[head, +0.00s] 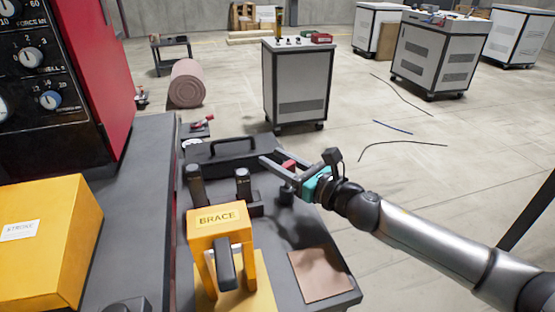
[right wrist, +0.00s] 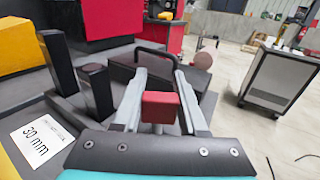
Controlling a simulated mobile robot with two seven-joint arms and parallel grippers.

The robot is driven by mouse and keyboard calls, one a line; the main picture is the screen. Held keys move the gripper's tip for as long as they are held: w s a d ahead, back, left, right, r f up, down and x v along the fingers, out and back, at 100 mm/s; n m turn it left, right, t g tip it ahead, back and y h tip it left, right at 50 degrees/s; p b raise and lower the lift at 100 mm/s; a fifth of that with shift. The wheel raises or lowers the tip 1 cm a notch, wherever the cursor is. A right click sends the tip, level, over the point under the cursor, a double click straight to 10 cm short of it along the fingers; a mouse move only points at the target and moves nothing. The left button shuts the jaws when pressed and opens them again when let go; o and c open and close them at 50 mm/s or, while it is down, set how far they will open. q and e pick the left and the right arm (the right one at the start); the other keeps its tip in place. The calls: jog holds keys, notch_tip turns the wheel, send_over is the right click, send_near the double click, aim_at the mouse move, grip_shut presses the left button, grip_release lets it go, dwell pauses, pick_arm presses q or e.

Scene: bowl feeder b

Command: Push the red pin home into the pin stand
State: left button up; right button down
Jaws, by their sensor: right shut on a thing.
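The red pin (head: 288,166) has a blocky red head, which also shows in the right wrist view (right wrist: 160,107) with a grey shaft below it. My right gripper (head: 278,167) is shut on the red pin, one grey finger on each side of it. Below the gripper in the head view is a short black cylinder (head: 286,194), which may be part of the pin stand. The gripper hides the pin's lower end, so I cannot tell how deep it sits. My left gripper is not in view.
Two black posts (head: 194,185) and a yellow BRACE block (head: 220,232) stand left of my gripper. A black handle (head: 233,147) is behind. A tan plate (head: 320,275) lies at the bench's front right. A grey cabinet (head: 298,85) stands beyond the bench.

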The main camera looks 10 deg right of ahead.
jog(key=shift+f+b, duration=0.85)
jog(key=shift+f, duration=0.8)
dwell(5.1)
jog(key=shift+c, duration=1.8)
grip_release()
jog(key=shift+s, duration=0.1)
